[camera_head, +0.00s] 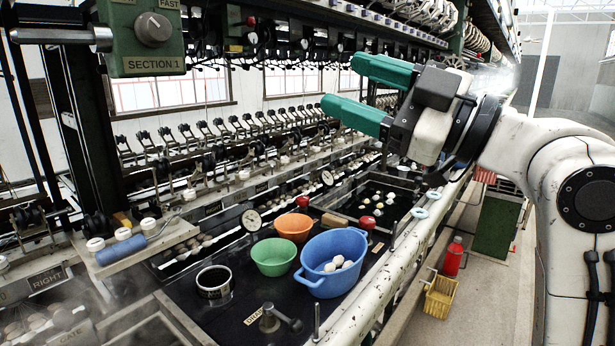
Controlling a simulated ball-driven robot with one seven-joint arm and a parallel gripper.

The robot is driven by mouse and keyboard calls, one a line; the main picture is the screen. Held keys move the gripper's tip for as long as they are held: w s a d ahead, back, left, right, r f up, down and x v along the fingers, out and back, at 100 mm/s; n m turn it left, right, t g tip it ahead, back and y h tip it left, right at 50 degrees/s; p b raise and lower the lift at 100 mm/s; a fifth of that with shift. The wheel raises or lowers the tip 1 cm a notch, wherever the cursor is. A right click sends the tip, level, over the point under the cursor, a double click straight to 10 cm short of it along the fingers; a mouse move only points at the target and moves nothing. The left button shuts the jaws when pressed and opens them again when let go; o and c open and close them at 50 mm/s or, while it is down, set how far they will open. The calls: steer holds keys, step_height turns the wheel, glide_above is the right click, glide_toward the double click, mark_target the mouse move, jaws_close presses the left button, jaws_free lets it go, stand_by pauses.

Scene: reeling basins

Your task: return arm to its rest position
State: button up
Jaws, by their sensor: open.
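My gripper (368,92) is at the upper middle of the head camera view. Its two teal fingers point left and stand wide apart, with nothing between them. My white arm comes in from the right edge and holds the gripper well above the bench. The gripper is in the air, up and to the right of a blue tub (319,289), and touches nothing that I can see.
A white rail (396,262) runs along the bench edge. A control box (141,38) hangs upper left. A red extinguisher (453,257) and yellow basket (440,297) stand on the floor.

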steer(key=w+d+f+m+t+h+p, duration=0.1)
steer(key=w+d+f+m+h, duration=0.2)
steer(key=f, duration=0.7)
steer(key=d+f+m+t+h+p, duration=0.1)
steer(key=d+f+m+h+p, duration=0.1)
steer(key=f+m+h, duration=0.5)
steer(key=s+d+f+m+g+h+p, duration=0.1)
steer(key=s+d+f+m, duration=0.15)
steer(key=f, duration=0.65)
steer(key=s+d+f+m+g+p, duration=0.1)
steer(key=s+d+f, duration=0.15)
steer(key=f, duration=0.65)
steer(key=s+d+f+m+g+h+p, duration=0.2)
steer(key=s+d+f+m+g+h, duration=0.2)
steer(key=s+f, duration=0.8)
steer(key=s+d+f+m+g+h+p, duration=0.1)
steer(key=s+d+f+g, duration=0.1)
steer(key=s, duration=0.7)
steer(key=s+d+f+m+g+h, duration=0.2)
steer(key=s+d+f, duration=0.3)
steer(key=s, duration=0.5)
steer(key=shift+f+g+p, duration=0.2)
steer(key=shift+g+p, duration=0.15)
steer(key=shift+g, duration=0.45)
steer(key=shift+c, duration=0.4)
